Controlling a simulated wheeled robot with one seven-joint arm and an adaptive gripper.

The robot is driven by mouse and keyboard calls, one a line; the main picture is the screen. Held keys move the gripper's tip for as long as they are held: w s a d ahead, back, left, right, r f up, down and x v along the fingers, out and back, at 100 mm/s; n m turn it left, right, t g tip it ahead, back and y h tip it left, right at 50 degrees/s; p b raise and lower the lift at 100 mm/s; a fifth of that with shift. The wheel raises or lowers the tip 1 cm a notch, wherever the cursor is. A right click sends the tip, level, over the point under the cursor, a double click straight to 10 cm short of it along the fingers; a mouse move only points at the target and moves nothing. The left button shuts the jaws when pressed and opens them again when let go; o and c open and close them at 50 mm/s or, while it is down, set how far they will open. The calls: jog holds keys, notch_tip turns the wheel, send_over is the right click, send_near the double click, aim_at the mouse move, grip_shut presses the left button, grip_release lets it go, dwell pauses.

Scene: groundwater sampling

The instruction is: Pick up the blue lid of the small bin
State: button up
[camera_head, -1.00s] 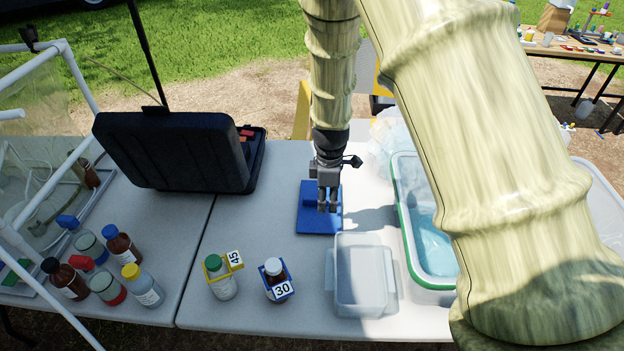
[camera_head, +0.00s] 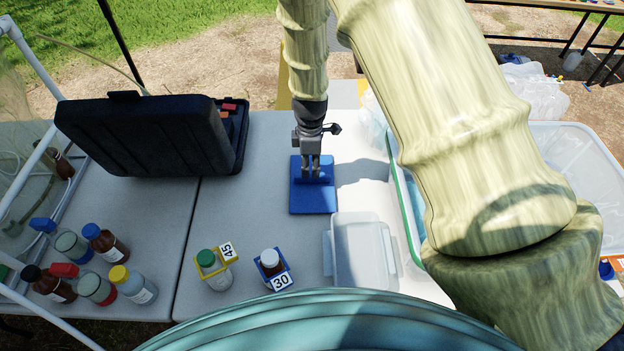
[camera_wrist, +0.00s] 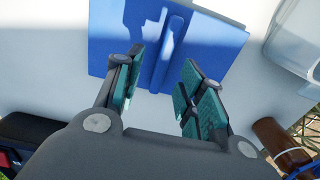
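The blue lid (camera_head: 313,201) is a flat square panel with a raised ridge handle, lying on the white table. It also shows in the wrist view (camera_wrist: 218,40), with the ridge running between my fingers' directions. My gripper (camera_head: 312,174) is just above the lid. In the wrist view my gripper (camera_wrist: 163,88) has its teal-padded fingers apart, one on each side of the ridge. I cannot tell whether the pads touch the ridge. The small bin (camera_head: 361,252), a clear translucent box, stands right and nearer than the lid.
A large clear bin with a green rim (camera_head: 405,205) stands to the right. A black case (camera_head: 150,135) sits behind left. Bottles in holders numbered 45 (camera_head: 213,270) and 30 (camera_head: 272,268) stand in front. Several more bottles (camera_head: 103,243) stand at left.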

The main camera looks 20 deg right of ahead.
aim_at(312, 180)
jog(key=shift+s+d, duration=0.1)
jog(key=shift+s, duration=0.25)
jog(key=shift+s+f+p, duration=0.15)
jog(key=shift+f+p, duration=0.05)
jog(key=shift+p, duration=0.25)
jog(key=f, duration=0.1)
jog(key=f+p, duration=0.1)
jog(key=f, duration=0.1)
jog(key=shift+w+d, duration=0.1)
jog(key=shift+w, duration=0.25)
jog(key=shift+s+f, duration=0.2)
jog(key=shift+f, duration=0.25)
jog(key=shift+w+f, duration=0.1)
jog(key=shift+f, duration=0.2)
grip_shut()
